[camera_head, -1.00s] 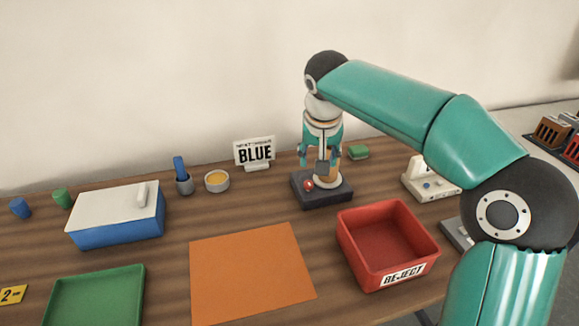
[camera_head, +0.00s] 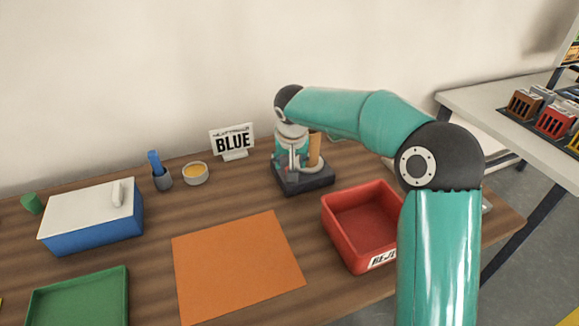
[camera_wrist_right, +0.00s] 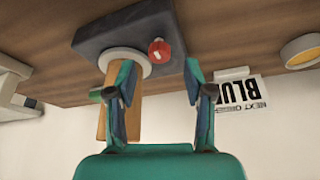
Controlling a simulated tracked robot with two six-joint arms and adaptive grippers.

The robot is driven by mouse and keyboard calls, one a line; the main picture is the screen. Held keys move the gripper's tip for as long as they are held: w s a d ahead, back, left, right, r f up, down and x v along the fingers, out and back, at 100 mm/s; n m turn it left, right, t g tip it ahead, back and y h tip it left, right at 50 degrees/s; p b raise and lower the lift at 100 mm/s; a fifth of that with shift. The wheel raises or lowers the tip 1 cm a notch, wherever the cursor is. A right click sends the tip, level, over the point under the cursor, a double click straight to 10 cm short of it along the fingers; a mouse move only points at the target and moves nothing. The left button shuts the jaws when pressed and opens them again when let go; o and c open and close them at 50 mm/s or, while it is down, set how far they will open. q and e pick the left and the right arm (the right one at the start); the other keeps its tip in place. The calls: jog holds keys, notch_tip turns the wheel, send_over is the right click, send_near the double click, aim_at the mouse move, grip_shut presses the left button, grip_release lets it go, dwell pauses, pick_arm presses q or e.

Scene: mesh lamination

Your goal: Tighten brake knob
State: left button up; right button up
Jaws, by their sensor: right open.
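The red brake knob (camera_wrist_right: 159,50) stands on a dark base (camera_wrist_right: 105,42) in the right wrist view. Beside it, a tan wooden post (camera_wrist_right: 104,122) rises from a white round flange. The dark base also shows in the head view (camera_head: 318,185), with the tan post (camera_head: 315,150) on it. My right gripper (camera_wrist_right: 158,72) is open, its fingers pointing at the base; the knob shows between the fingertips, apart from them. The left finger overlaps the post in the picture. In the head view my right gripper (camera_head: 290,162) hides the knob. My left gripper is in neither view.
A red REJECT bin (camera_head: 335,235) stands close in front of the base. An orange mat (camera_head: 238,265), a blue box with a white lid (camera_head: 90,235) and a green tray (camera_head: 115,300) lie to the left. A BLUE sign (camera_head: 232,140) stands behind.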

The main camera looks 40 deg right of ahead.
jog(key=shift+x, duration=1.75)
jog(key=c, duration=1)
jog(key=shift+a, duration=0.15)
